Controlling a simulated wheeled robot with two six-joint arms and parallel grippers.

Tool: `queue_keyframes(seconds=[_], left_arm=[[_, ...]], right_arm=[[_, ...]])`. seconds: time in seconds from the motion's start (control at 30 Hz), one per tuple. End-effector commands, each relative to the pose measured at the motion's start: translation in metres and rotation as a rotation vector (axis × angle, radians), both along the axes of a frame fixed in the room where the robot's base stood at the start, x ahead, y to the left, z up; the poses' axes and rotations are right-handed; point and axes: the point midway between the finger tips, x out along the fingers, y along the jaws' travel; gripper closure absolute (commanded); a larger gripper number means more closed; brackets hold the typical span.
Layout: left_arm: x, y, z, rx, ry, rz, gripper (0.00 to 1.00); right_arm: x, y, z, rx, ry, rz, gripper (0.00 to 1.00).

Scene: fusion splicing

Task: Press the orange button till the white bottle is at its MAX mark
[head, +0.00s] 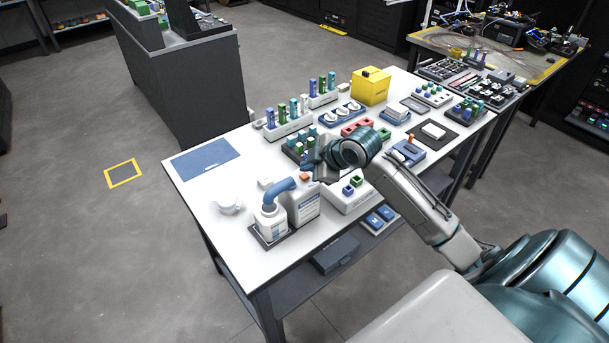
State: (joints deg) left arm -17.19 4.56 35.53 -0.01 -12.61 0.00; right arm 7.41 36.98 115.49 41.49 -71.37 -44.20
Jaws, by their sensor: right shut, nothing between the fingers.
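The white bottle (268,221) stands upright on a small dark tray at the front left corner of the table. A blue bent spout (281,188) reaches over its top from the grey dispenser (304,207) beside it. The orange button (305,177) is on top of the dispenser. My right gripper (314,170) is shut and empty, its tips close by the orange button; I cannot tell whether they touch it. The bottle's MAX mark and its fill level are too small to read. My left gripper is out of view.
A white cup (228,203) stands left of the bottle, and a blue mat (205,158) lies at the table's far left. Racks of coloured vials (288,121), trays and a yellow box (370,86) fill the table behind my right gripper. The table's left part is mostly clear.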

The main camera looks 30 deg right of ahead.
Motion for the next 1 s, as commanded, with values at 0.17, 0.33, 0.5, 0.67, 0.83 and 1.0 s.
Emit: queue_keyframes(seconds=[0.17, 0.33, 0.5, 0.67, 0.83, 1.0], left_arm=[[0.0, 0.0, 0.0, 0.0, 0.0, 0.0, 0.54], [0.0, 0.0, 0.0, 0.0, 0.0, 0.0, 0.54], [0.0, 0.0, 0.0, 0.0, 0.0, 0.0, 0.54], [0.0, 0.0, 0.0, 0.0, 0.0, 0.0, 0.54], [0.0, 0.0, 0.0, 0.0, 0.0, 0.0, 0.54], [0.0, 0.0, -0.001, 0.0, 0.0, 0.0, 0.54]], right_arm=[[0.0, 0.0, -0.002, 0.001, 0.001, 0.0, 1.0], [0.0, 0.0, -0.008, 0.0, 0.002, -0.001, 1.0], [0.0, 0.0, -0.009, 0.0, 0.001, 0.001, 1.0], [0.0, 0.0, -0.009, 0.0, 0.0, 0.0, 1.0], [0.0, 0.0, -0.01, 0.0, 0.0, 0.0, 1.0], [0.0, 0.0, -0.012, 0.0, 0.0, 0.0, 1.0]])
